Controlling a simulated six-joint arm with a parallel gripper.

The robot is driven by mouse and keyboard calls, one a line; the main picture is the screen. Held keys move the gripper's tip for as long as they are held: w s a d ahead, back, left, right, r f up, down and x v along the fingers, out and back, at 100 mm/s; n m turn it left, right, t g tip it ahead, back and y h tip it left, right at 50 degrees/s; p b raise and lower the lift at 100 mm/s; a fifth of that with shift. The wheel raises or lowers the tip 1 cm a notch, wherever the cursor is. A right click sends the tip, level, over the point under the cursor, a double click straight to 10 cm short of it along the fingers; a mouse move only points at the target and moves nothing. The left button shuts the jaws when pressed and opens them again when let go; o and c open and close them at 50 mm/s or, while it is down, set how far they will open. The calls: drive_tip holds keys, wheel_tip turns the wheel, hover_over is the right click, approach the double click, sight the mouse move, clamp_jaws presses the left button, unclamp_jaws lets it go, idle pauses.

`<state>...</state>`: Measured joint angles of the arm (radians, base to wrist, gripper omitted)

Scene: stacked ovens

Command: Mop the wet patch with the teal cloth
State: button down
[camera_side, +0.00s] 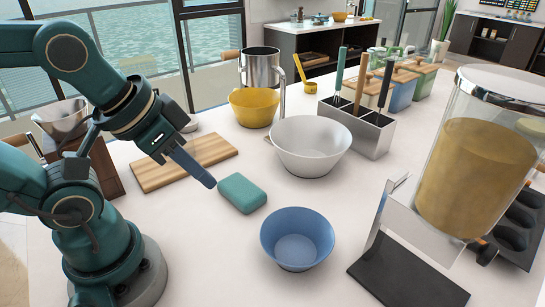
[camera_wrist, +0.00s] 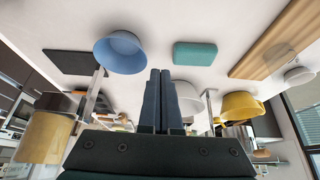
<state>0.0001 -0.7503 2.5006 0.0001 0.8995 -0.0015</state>
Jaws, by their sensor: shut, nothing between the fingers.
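The teal cloth (camera_side: 241,193) is a thick, rounded block lying on the white counter, between the cutting board and the blue bowl. It also shows in the wrist view (camera_wrist: 195,54), beyond and to the right of the fingertips. My gripper (camera_side: 208,182) points down toward the counter just left of the cloth in the side view. Its two fingers (camera_wrist: 160,75) are together and hold nothing. In the wrist view a gap shows between the fingertips and the cloth. I cannot make out a wet patch in either view.
The blue bowl (camera_side: 297,239) is right of and nearer than the cloth. A white bowl (camera_side: 311,146) and yellow bowl (camera_side: 254,107) stand behind it. A wooden cutting board (camera_side: 185,162) lies left. A large dispenser (camera_side: 475,160) stands right. Bare counter lies in front of the cloth.

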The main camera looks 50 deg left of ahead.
idle(0.4)
drive_tip(key=w+a+r+n+g, duration=0.1)
drive_tip(key=w+a+r+n, duration=0.3)
drive_tip(key=n, duration=0.4)
drive_tip(key=w+a+f+n+g, duration=0.2)
drive_tip(key=w+a+n, duration=0.2)
drive_tip(key=a+n, duration=0.15)
drive_tip(key=w+a+f+n+g, duration=0.1)
drive_tip(key=w+a+f+n, duration=0.25)
drive_tip(key=a, duration=0.25)
drive_tip(key=a+f, duration=0.1)
drive_tip(key=f, duration=0.3)
drive_tip(key=a+f+n+g, duration=0.1)
drive_tip(key=a+f, duration=0.1)
drive_tip(key=f, duration=0.2)
drive_tip(key=s+a+f+n, duration=0.1)
drive_tip(key=f, duration=0.4)
drive_tip(key=shift+s+a+f+g, duration=0.1)
drive_tip(key=shift+a+g, duration=0.15)
drive_tip(key=shift+g, duration=0.05)
drive_tip(key=shift+w+d, duration=0.2)
drive_tip(key=shift+d, duration=1.75)
